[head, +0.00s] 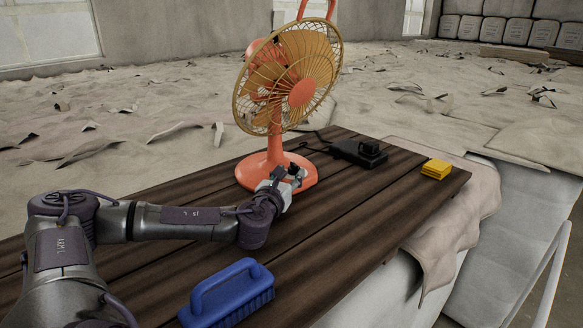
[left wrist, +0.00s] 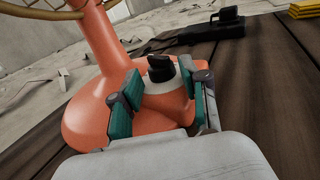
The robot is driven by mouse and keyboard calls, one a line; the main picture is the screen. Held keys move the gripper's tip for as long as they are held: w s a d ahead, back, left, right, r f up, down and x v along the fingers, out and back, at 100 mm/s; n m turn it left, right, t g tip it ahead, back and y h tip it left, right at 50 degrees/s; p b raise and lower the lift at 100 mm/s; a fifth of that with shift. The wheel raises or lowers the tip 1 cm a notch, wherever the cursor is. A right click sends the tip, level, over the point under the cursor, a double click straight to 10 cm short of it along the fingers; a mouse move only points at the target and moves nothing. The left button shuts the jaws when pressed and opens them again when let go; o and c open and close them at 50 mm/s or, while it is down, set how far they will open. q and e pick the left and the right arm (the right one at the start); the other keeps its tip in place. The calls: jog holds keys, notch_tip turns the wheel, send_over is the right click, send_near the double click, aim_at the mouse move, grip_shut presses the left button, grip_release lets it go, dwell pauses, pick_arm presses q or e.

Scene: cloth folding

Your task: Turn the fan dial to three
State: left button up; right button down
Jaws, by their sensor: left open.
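An orange fan (head: 290,80) stands upright on the dark plank table (head: 370,225), its round base toward the back. In the left wrist view, a black dial (left wrist: 160,68) sits on a pale round plate on the orange fan base (left wrist: 85,115). My left gripper (head: 290,178) is at the front of the base. In the left wrist view, the open fingers (left wrist: 160,92) with green pads stand on either side of the dial, with gaps visible between pads and knob. The dial's number markings cannot be read. My right gripper is not in view.
A blue brush (head: 228,292) lies near the table's front. A black device (head: 358,152) with a cable and yellow sponge-like blocks (head: 436,169) are at the back right. The table's right part is clear. Sandy, debris-strewn ground surrounds it.

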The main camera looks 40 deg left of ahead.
pick_arm(q)
jog(key=shift+x, duration=0.8)
jog(key=shift+c, duration=0.2)
jog(key=c, duration=0.8)
jog(key=shift+a, duration=0.1)
grip_shut()
jog(key=m+h+b, duration=0.1)
jog(key=h+b, duration=0.1)
jog(key=m+t+h+b, duration=0.1)
jog(key=h+b, duration=0.1)
jog(key=b, duration=0.1)
jog(key=shift+a+f+m, duration=0.15)
jog(key=shift+a+m, duration=0.05)
jog(key=shift+m, duration=0.2)
jog(key=shift+r+h+b, duration=0.2)
jog(key=shift+h+b, duration=0.1)
jog(key=shift+h, duration=0.1)
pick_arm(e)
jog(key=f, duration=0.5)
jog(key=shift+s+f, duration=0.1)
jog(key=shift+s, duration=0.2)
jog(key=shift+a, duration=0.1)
